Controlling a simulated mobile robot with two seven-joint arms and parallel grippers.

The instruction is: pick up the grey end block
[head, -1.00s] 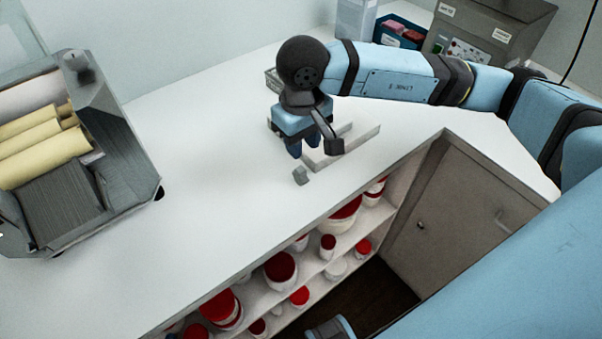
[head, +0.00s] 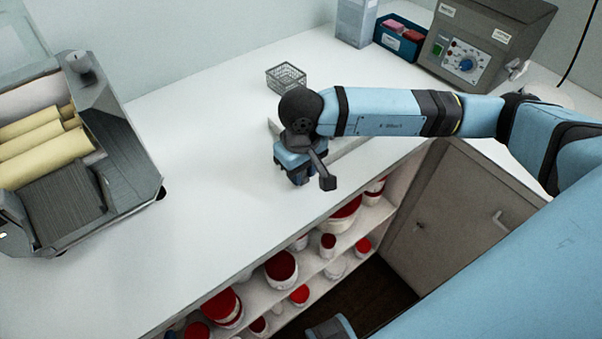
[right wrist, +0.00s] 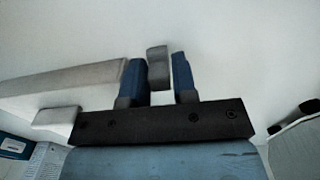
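My right gripper (head: 300,180) points down low over the white worktop in the head view. In the right wrist view, the blue fingers of my right gripper (right wrist: 159,82) stand apart. The grey end block (right wrist: 158,67) shows between them, close to the left finger with a gap to the right one. I cannot tell whether the left finger touches it. In the head view the block is hidden by my gripper. A long light grey bar (right wrist: 60,88) lies left of the fingers in the right wrist view. My left gripper is not in view.
A wire basket (head: 287,78) stands behind my gripper. A roller machine (head: 75,160) stands at left; a control box (head: 480,45) and blue bin (head: 400,40) stand at the back. Worktop (head: 200,190) between machine and gripper is clear. Red-lidded tubs (head: 281,270) fill the shelves below.

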